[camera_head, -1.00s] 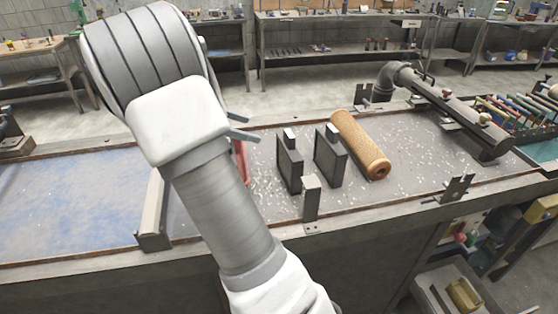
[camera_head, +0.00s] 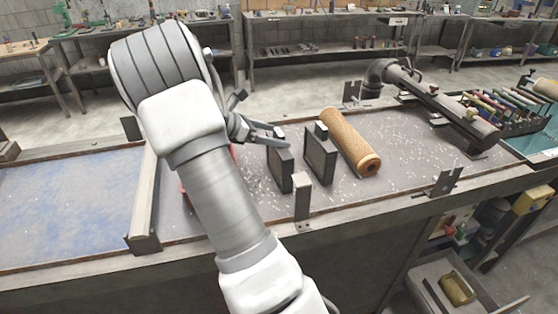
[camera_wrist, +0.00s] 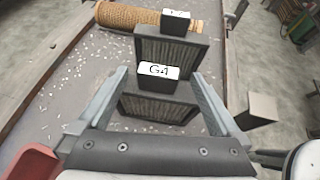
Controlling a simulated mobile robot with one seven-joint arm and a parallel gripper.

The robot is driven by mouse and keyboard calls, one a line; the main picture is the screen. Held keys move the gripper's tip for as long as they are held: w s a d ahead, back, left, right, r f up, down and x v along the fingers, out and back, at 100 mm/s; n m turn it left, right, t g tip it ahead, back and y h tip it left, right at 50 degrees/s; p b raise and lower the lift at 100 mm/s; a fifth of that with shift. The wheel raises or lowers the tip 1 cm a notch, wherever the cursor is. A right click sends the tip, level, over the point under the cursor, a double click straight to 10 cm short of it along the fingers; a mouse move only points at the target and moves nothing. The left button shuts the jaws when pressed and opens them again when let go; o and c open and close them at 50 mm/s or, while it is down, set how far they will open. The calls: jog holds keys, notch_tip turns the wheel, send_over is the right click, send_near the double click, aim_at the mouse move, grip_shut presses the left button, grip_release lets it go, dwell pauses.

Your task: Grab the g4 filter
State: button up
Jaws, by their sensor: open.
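The g4 filter (camera_wrist: 158,76) is a dark square panel with a white label reading "G4" on its top tab. It stands upright on the grey bench, and it also shows in the head view (camera_head: 280,168). My gripper (camera_wrist: 160,90) is open, with one finger on each side of the filter in the wrist view. In the head view my gripper (camera_head: 268,136) is at the filter's upper part. Whether the fingers touch it I cannot tell. My arm hides part of the bench to the left.
A second dark filter (camera_head: 320,156) stands close beyond it, with a tan mesh tube (camera_head: 350,142) lying past that. A short metal post (camera_head: 302,196) stands at the bench's front edge. A red object (camera_wrist: 28,160) shows at the lower left of the wrist view.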

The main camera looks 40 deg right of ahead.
jog(key=x, duration=0.5)
jog(key=shift+w+d+r, duration=0.1)
jog(key=shift+r, duration=0.15)
grip_shut()
